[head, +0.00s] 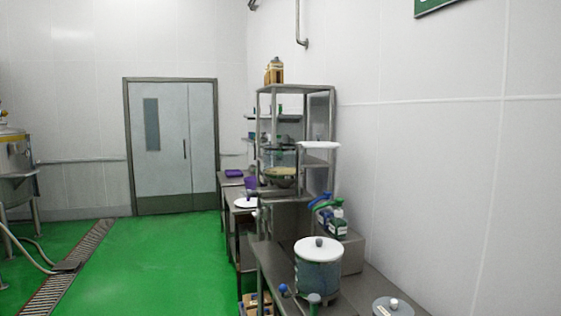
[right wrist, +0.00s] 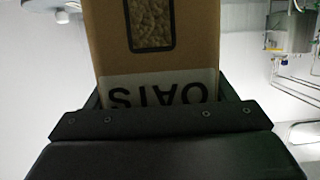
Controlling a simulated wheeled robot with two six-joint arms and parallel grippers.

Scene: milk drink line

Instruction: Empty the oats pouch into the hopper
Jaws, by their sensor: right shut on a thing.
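The oats pouch (right wrist: 154,60) is brown, with a clear window full of pale grains and a white label reading OATS. In the right wrist view its lettering is upside down. My right gripper (right wrist: 160,112) is shut on the label end of the pouch; the far end is cut off by the top edge. In the head view a clear round vessel (head: 281,172) with pale contents sits in the metal rack; it may be the hopper, but I cannot tell surely. Neither gripper nor the pouch shows in the head view.
The green floor (head: 165,265) on the left is mostly clear, before a double door (head: 172,140).

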